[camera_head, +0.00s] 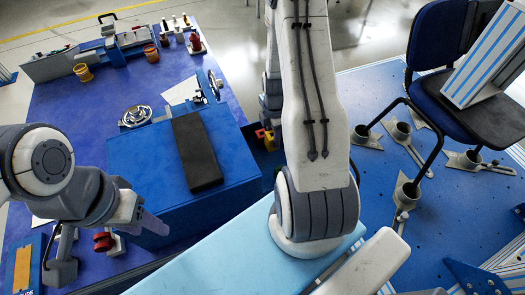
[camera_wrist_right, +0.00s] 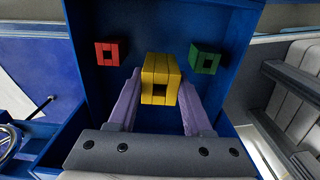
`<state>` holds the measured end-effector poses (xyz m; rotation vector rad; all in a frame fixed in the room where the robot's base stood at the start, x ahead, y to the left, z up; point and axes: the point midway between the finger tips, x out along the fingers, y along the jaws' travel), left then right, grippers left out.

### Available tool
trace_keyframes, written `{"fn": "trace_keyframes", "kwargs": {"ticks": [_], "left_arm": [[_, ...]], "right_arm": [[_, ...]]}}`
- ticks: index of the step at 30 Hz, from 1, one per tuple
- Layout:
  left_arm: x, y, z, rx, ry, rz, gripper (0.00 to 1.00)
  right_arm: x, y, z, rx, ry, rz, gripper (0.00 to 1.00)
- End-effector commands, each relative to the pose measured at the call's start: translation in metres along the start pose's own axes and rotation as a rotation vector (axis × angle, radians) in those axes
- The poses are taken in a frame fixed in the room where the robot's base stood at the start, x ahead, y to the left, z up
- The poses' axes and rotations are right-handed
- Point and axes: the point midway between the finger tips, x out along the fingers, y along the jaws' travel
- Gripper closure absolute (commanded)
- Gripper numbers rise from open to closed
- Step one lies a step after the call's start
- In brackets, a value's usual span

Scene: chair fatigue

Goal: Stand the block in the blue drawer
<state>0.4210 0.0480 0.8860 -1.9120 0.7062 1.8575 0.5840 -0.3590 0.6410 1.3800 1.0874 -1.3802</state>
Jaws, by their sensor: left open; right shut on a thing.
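The yellow block (camera_wrist_right: 155,73), with a square hole in its near end, is between the two purple fingers of my right gripper (camera_wrist_right: 160,92), which is shut on it. Block and fingertips are over or inside the open blue drawer (camera_wrist_right: 125,20); I cannot tell whether the block touches the drawer floor. A red block (camera_wrist_right: 107,53) is left of it and a green block (camera_wrist_right: 205,59) right of it, both in the drawer. In the head view the drawer (camera_head: 272,160) is mostly hidden behind my right arm. My left gripper (camera_head: 150,222) is open and empty beside the blue cabinet.
The blue cabinet (camera_head: 140,160) has a dark slab (camera_head: 196,150) on top. A red-knobbed item (camera_head: 104,242) stands near my left gripper. A chair (camera_head: 440,60) and metal fixtures (camera_head: 405,190) occupy the right-hand table. The blue table's middle left is fairly clear.

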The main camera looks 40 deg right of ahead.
Motion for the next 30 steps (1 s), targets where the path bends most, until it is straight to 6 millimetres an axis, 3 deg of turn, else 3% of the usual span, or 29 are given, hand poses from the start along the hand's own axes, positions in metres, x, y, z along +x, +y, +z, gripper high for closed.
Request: {"fn": "trace_keyframes", "kwargs": {"ticks": [7, 14, 21, 30], "left_arm": [[0.009, -0.001, 0.001, 0.000, 0.000, 0.000, 0.50], [0.011, -0.001, 0.001, 0.000, 0.000, 0.000, 0.50], [0.016, -0.001, 0.001, 0.000, 0.000, 0.000, 0.50], [0.016, -0.001, 0.001, 0.000, 0.000, 0.000, 0.50]], "right_arm": [[0.046, -0.001, -0.002, -0.003, 0.001, -0.004, 1.00], [0.064, 0.000, -0.002, -0.002, 0.000, -0.001, 1.00], [0.096, -0.001, -0.001, -0.001, 0.001, -0.003, 1.00], [0.098, 0.000, 0.000, 0.001, 0.000, 0.000, 1.00]]}}
